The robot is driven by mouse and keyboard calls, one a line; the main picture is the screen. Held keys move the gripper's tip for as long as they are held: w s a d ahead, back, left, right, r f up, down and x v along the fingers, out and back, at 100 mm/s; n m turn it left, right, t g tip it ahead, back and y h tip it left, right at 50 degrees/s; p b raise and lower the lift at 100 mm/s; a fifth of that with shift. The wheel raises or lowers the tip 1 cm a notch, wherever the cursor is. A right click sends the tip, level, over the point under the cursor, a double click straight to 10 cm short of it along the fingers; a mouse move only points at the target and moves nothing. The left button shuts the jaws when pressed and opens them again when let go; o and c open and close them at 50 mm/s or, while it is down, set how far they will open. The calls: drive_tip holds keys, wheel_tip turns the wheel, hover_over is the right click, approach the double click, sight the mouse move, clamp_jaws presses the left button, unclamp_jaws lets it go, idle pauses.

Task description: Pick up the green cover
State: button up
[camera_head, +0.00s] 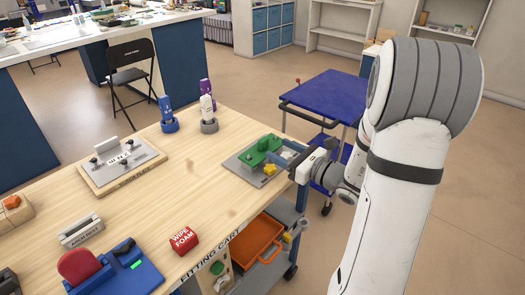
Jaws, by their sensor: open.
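The green cover (257,151) sits on a grey base plate (237,167) at the right end of the wooden table. It has raised green parts on top. A small yellow piece (270,169) and blue and pale parts show beside it. My gripper (296,166) is open, just right of the cover at the table's edge. It appears empty and apart from the cover. Its fingertips are small and partly hidden in this view, so the exact gap cannot be told.
Blue, white and purple upright objects (167,116) stand left of the plate. A grey panel on a wooden board (121,166), a red block (184,241) and a blue fixture (118,270) lie further left. A blue cart (335,95) stands behind. Bare tabletop lies between.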

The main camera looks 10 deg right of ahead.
sight(266, 141)
drive_tip(key=x, duration=0.7)
drive_tip(key=shift+w+r, duration=0.15)
drive_tip(key=shift+w, duration=0.05)
drive_tip(key=shift+c, duration=0.2)
drive_tip(key=c, duration=1)
